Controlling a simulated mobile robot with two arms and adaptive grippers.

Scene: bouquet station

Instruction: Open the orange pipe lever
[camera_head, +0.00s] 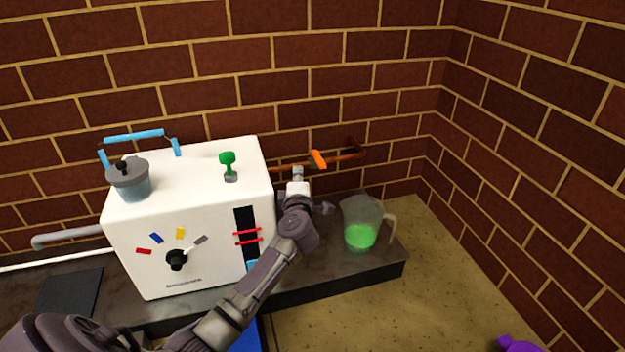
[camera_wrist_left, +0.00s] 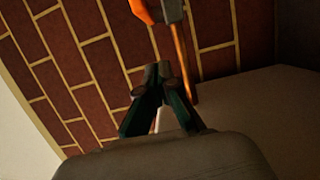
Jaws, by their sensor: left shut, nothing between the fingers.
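The orange pipe lever (camera_head: 318,159) sits on a thin copper pipe (camera_head: 346,157) that runs along the brick wall, right of the white machine. In the left wrist view the lever (camera_wrist_left: 143,11) shows at the top edge, partly cut off, with the pipe (camera_wrist_left: 182,62) beside it. My left gripper (camera_head: 298,173) is just below and left of the lever in the head view. In the left wrist view its fingertips (camera_wrist_left: 158,72) are together, empty and apart from the lever. My right gripper is not in view.
The white machine (camera_head: 190,215) with a green knob (camera_head: 228,162) and a grey-lidded pot (camera_head: 130,182) stands left of my arm. A glass jug (camera_head: 362,215) with green liquid stands on the dark ledge (camera_head: 340,282) to the right. A purple object (camera_head: 518,345) lies at lower right.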

